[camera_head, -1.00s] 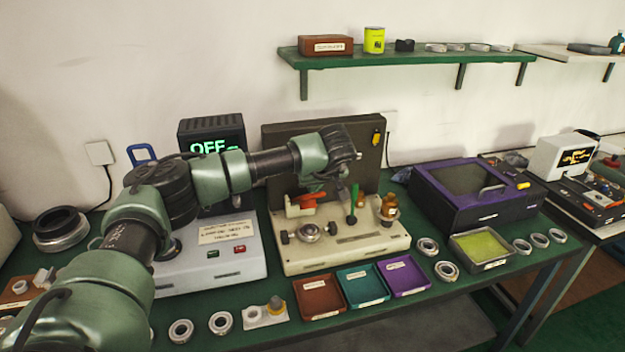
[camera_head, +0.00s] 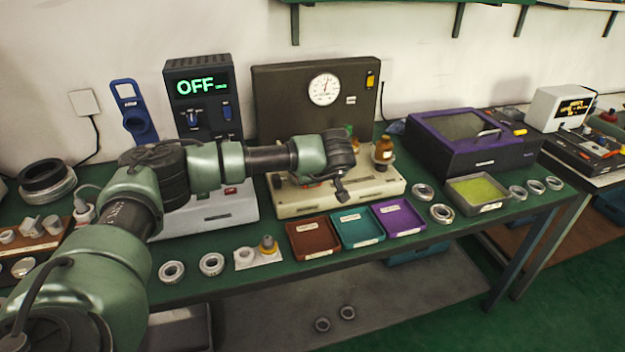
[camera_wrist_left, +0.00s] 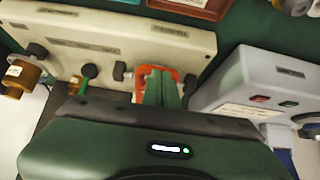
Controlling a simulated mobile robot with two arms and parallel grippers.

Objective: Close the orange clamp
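The orange clamp (camera_wrist_left: 146,72) shows in the left wrist view on the cream fixture (camera_wrist_left: 195,44), close beyond the green finger-like parts (camera_wrist_left: 165,92) in front of my left gripper's body. Those parts overlap the clamp in this view, and I cannot tell whether they touch it. In the head view my left gripper (camera_head: 340,187) hangs over the cream fixture (camera_head: 384,189), and my arm hides the clamp. The spacing of the fingers is unclear. My right gripper is in neither view.
A brown bottle (camera_head: 383,151) stands at the fixture's right end. Brown (camera_head: 313,254), teal (camera_head: 358,241) and purple (camera_head: 398,232) trays lie in front. The display box (camera_head: 201,92) reads OFF. A gauge (camera_head: 324,89) is on the panel behind.

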